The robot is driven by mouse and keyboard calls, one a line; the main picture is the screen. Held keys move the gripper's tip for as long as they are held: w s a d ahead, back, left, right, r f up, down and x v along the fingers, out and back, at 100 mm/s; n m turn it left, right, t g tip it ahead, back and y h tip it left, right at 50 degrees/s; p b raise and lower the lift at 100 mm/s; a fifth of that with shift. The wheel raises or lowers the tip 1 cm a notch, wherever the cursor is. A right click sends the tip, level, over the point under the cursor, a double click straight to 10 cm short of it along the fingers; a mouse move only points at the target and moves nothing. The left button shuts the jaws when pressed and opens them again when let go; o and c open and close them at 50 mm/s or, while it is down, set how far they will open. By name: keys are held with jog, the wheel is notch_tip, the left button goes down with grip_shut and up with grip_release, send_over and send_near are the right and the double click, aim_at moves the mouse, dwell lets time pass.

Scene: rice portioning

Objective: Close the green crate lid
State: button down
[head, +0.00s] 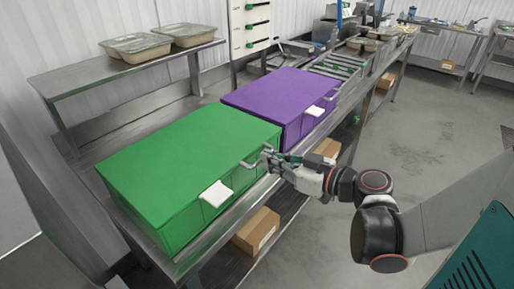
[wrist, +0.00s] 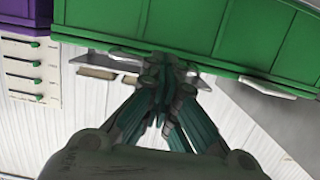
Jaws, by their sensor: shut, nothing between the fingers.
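The green crate (head: 176,236) stands on the metal bench, and its green lid (head: 185,155) lies flat across the top with no visible gap. A metal handle (head: 252,162) and a white latch plate (head: 216,193) stick out from its front side. My gripper (head: 268,158) is shut and empty beside the front right corner of the crate, close to the handle. In the wrist view the gripper (wrist: 168,72) is just in front of the green crate's edge (wrist: 225,62); I cannot tell whether it touches the handle.
A purple crate (head: 280,95) with a flat lid stands behind the green one on the bench (head: 240,207). Foil trays (head: 137,47) sit on a left shelf (head: 75,82). Cardboard boxes (head: 256,229) lie under the bench. The floor (head: 430,135) at right is clear.

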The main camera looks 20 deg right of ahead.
jog(key=shift+s+f+b, duration=0.1)
jog(key=shift+f+b, duration=0.25)
jog(key=shift+f, duration=0.35)
